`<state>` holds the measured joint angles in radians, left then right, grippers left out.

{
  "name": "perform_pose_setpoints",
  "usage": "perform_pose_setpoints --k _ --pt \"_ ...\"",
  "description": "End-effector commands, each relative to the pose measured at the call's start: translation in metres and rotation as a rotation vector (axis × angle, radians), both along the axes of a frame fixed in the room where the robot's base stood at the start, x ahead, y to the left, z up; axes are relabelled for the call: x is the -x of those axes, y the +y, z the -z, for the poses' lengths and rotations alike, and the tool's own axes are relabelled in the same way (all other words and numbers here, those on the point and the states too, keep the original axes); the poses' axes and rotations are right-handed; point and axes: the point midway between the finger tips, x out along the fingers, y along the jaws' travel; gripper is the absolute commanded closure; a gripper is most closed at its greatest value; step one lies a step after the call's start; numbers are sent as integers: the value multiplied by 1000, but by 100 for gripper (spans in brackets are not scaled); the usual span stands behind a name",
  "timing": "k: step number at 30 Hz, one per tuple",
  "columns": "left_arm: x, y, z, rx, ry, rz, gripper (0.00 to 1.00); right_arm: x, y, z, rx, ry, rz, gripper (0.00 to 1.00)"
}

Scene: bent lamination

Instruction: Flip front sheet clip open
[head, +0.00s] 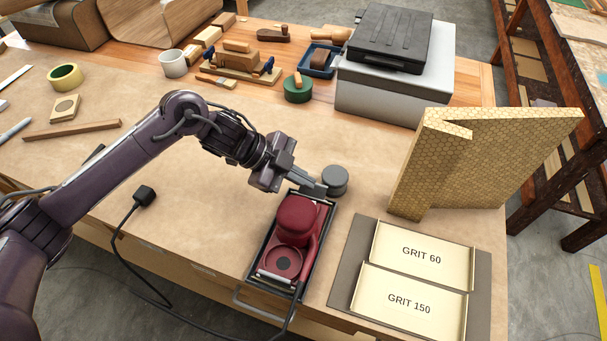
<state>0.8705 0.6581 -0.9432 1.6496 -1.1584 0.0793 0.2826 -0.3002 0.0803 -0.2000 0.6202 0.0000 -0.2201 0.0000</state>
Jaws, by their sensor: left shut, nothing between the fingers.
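A red sander (295,220) lies in a dark, narrow frame on the bench, its round raised part toward the far end. A thin pale bar (275,278) crosses its near end. I cannot tell for sure whether this is a sheet clip or whether it is open. My left gripper (318,188) is shut and empty, with its fingertips at the far end of the sander, beside a grey round knob-like piece (335,179). The fingers partly cover that end, so any clip there is hidden or too small to make out. My right gripper is out of view.
Two trays, labelled GRIT 60 (421,255) and GRIT 150 (409,302), lie on a grey mat (346,270) right of the sander. A patterned bent panel (480,160) stands behind them. A black cord (115,250) runs at the front left. Brown paper left of the sander is mostly clear.

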Motion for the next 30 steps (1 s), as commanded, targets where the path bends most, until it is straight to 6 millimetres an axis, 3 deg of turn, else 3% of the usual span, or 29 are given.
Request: perform_pose_setpoints --k 5,13,15,18,30 --pt "-1 0 -6 0 -1 -1 100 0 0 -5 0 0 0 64" --pt "-7 4 -47 0 -2 -5 100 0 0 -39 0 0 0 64" --pt "-13 14 -47 0 -5 -8 100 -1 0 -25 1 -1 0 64" --pt "-19 27 -61 0 -5 -7 100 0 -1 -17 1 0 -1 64" --pt "-38 66 -106 -1 -2 -6 100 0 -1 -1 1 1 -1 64"
